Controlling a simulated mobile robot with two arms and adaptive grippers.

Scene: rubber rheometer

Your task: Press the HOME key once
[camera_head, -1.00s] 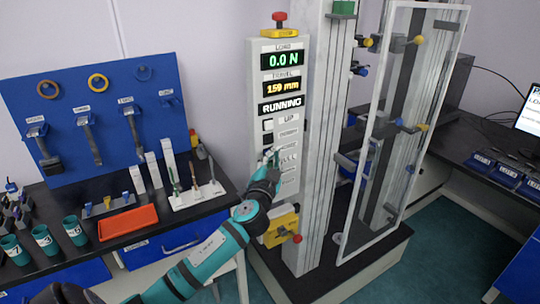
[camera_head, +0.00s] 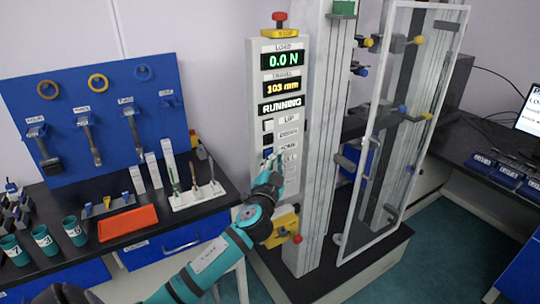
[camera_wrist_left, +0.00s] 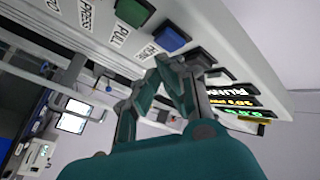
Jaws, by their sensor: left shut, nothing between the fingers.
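The white control panel (camera_head: 290,120) stands upright on the test machine. Its displays read 0.0 N, 103 mm (camera_head: 282,87) and RUNNING (camera_head: 281,106). Labels for UP, DOWN, HOME (camera_head: 288,148) and PULL run down below. My left gripper (camera_head: 272,160) is shut and empty in front of the lower key column, hiding some keys. In the left wrist view the shut fingertips (camera_wrist_left: 174,68) appear close to the blue key (camera_wrist_left: 173,38) beside the HOME label (camera_wrist_left: 150,50); I cannot tell whether they touch. My right gripper is not in view.
A red stop button (camera_head: 279,17) tops the panel. A yellow box with a red knob (camera_head: 283,228) sits low on it. The clear guard door (camera_head: 378,130) stands right of the column. The left bench holds a red tray (camera_head: 127,222), cups and tools.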

